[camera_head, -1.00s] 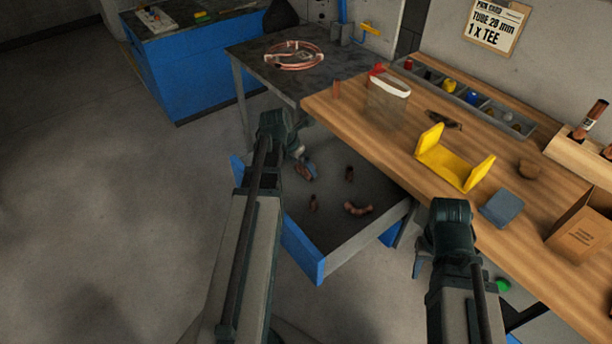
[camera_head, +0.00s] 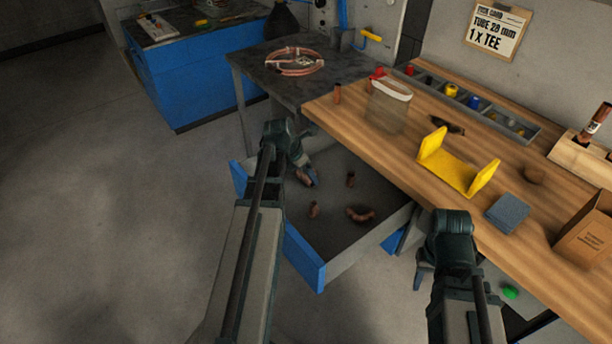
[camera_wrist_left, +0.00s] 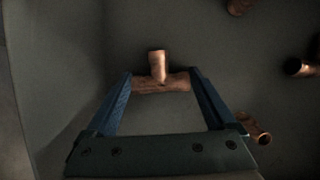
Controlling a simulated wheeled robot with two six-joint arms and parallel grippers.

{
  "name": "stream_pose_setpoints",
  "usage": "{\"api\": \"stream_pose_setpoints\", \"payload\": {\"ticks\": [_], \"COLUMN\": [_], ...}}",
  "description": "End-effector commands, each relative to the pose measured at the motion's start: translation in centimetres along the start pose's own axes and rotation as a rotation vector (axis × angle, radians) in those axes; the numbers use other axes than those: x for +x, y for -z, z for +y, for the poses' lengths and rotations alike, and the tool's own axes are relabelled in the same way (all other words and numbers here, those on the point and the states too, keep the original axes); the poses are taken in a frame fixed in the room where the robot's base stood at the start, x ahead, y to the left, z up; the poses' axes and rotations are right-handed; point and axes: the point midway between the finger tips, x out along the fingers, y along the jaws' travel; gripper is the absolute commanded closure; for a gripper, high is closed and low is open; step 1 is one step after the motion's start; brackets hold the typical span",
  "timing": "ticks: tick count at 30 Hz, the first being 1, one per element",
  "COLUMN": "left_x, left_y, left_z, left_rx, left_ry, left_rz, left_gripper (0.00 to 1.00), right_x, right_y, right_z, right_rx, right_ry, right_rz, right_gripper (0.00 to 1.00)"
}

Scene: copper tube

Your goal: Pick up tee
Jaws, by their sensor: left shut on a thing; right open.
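In the left wrist view, a copper tee (camera_wrist_left: 158,72) sits crosswise between the two fingers of my left gripper (camera_wrist_left: 160,84), its branch pointing away from the gripper. The fingers touch the ends of the tee's crossbar, so the gripper is shut on it. In the head view, my left gripper (camera_head: 308,178) is inside the open blue drawer (camera_head: 303,254), and the tee (camera_head: 302,177) is partly hidden by it. I cannot tell whether the tee still touches the drawer floor. My right gripper (camera_head: 424,272) is open and empty, left of the wooden workbench (camera_head: 480,225).
Several other copper fittings lie in the drawer, including a curved one (camera_head: 360,215). The workbench carries a yellow bracket (camera_head: 455,172), a grey-blue block (camera_head: 507,213) and a cardboard box (camera_head: 588,235). A copper coil (camera_head: 294,62) lies on the dark table.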

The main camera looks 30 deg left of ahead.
Motion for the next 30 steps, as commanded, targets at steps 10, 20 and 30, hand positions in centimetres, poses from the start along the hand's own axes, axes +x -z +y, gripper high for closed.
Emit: {"api": "stream_pose_setpoints", "payload": {"ticks": [10,20,30], "left_x": [-1.6,-6.1,-9.3], "left_y": [-0.7,-2.5,-3.9], "left_z": [0.0,0.0,0.0], "left_rx": [0.0,0.0,0.0], "left_ry": [0.0,0.0,0.0], "left_rz": [0.0,0.0,0.0], "left_gripper": [0.66,0.66,0.66], "right_x": [-1.7,-6.5,-10.0], "right_y": [-0.1,-0.4,-0.6], "right_z": [0.2,0.6,1.0], "right_rx": [0.0,0.001,0.001], "right_ry": [0.0,0.0,0.0], "right_rz": [0.0,0.0,0.0], "right_gripper": [0.59,0.59,0.59]}}
